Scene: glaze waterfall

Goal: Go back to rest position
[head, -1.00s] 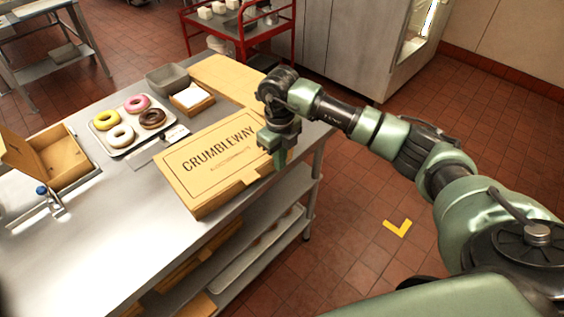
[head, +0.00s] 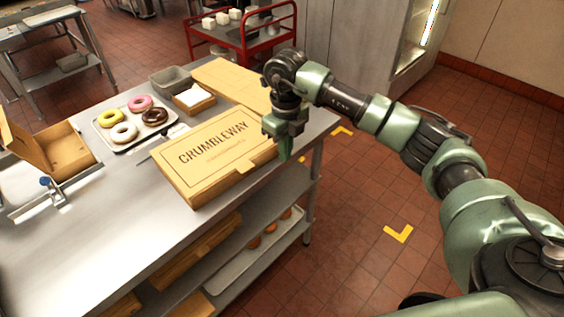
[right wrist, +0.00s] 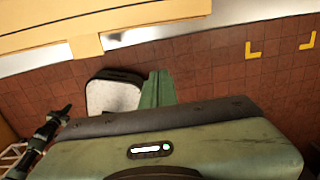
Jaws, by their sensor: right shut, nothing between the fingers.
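My right gripper (head: 284,150) is shut and empty. In the head view it points down at the right end of the steel table, beside the right edge of the closed Crumbleway box (head: 218,155). In the right wrist view its green fingers (right wrist: 158,88) are together over the red tiled floor, and the box edge (right wrist: 120,28) shows at the top left. I cannot tell from the head view whether the fingers clear the box. My left gripper is not in view.
The steel table (head: 110,215) holds a tray of several donuts (head: 120,140), a grey bin (head: 171,79), an open box (head: 58,152) and a flat cardboard piece (head: 232,80). A red cart (head: 245,38) stands behind. The tiled floor (head: 350,220) right of the table is clear.

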